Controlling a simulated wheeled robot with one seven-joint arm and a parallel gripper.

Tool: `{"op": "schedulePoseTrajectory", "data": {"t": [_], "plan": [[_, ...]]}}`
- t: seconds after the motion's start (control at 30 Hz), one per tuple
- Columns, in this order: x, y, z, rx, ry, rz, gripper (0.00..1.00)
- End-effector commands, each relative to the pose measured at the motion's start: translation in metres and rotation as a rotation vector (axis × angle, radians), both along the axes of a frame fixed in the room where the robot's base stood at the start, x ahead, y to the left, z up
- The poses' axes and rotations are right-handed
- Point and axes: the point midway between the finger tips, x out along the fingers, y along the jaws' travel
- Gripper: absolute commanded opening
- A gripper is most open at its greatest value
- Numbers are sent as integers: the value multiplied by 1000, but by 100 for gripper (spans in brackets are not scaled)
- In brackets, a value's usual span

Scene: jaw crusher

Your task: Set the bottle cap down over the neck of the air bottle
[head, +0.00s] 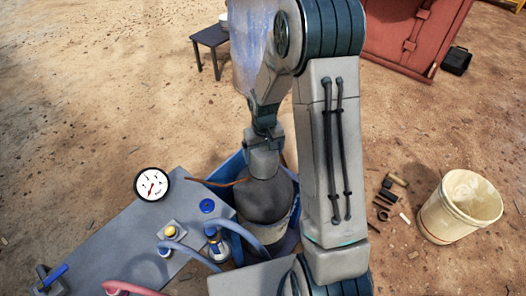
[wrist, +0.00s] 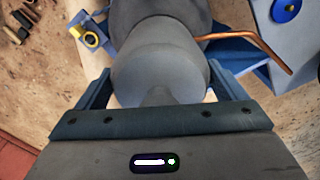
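The bottle cap (head: 262,161) is a light grey cylinder at the top of the air bottle. It also shows in the wrist view (wrist: 158,72), between my fingers. The air bottle (head: 266,198) is a dark grey rounded body below it, standing in a blue holder; its shoulder shows in the wrist view (wrist: 168,14). My gripper (head: 264,138) is above the bottle, its fingertips at both sides of the cap, shut on it. The cap hides the neck, so I cannot tell whether it is fully seated.
A grey panel (head: 130,235) with a gauge (head: 151,184), knobs and hoses lies left of the bottle. A copper pipe (wrist: 256,40) runs close beside the bottle. A white bucket (head: 460,208) and loose parts lie to the right. A blue drum (head: 250,45) stands behind.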

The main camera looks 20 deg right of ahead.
Motion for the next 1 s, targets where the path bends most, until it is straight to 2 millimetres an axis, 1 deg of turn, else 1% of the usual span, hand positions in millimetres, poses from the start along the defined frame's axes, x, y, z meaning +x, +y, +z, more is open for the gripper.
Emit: {"op": "schedulePoseTrajectory", "data": {"t": [0.23,0.37,0.47,0.8,0.9,1.0], "plan": [[0,0,0,0,0,0,100],[1,0,8,0,-3,0,100],[1,0,22,-1,-4,0,100],[1,0,99,0,-6,-1,100],[0,0,116,1,-5,0,100],[0,0,129,0,-4,0,100]]}}
